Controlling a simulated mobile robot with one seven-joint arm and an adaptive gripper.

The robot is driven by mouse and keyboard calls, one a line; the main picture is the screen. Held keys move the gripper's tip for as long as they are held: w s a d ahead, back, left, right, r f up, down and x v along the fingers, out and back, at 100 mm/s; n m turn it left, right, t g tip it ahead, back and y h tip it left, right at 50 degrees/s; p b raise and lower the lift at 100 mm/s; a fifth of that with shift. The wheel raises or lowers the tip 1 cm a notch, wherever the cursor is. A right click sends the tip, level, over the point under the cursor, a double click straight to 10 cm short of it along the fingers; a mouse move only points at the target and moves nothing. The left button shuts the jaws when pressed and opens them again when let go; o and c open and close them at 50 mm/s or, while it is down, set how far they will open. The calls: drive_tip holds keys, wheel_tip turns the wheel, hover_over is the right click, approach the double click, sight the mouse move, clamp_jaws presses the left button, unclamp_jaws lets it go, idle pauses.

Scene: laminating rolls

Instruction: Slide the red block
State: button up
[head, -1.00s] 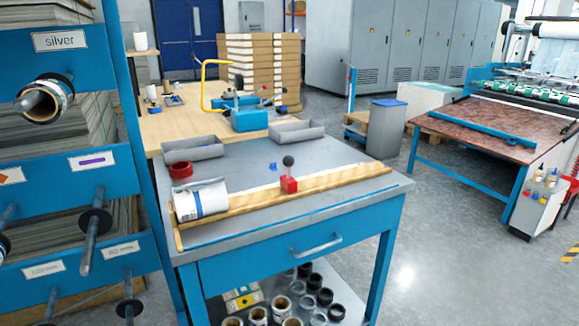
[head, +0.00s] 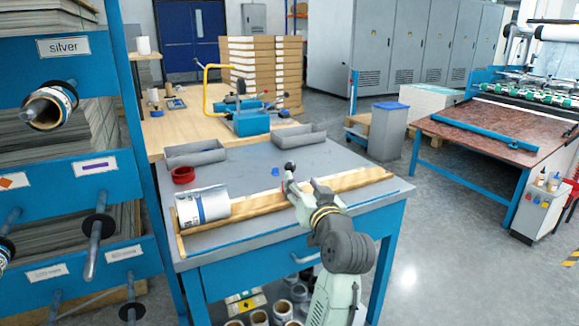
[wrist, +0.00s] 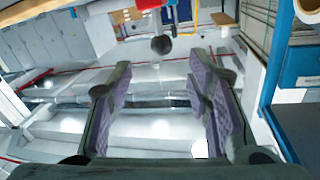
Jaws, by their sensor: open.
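The red block sat on a wooden rail (head: 352,183) on the grey workbench. In the head view my arm now covers nearly all of it. Its black ball knob (head: 290,168) still shows just above my gripper's left finger. My gripper (head: 304,183) is open at the rail, with its fingers reaching toward the knob. In the wrist view a dark ball (wrist: 161,44), which looks like the knob, appears beyond and between the two open fingers (wrist: 162,72). I cannot tell whether a finger touches the block.
A white roll (head: 203,206) lies at the rail's left end. A red ring (head: 183,174) and two grey trays (head: 196,153) are behind it. A small blue piece (head: 275,171) lies behind the rail. The rail's right stretch looks clear. Blue shelving (head: 80,185) stands at the left.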

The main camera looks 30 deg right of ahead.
sight(292, 169)
drive_tip(key=w, duration=0.3)
drive_tip(key=w+d+p, duration=0.1)
drive_tip(key=w, duration=0.6)
drive_tip(key=shift+w+d+p, duration=0.15)
drive_tip(key=shift+d+p, duration=0.2)
drive_tip(key=shift+d, duration=0.05)
drive_tip(key=shift+c, duration=0.2)
clamp_jaws()
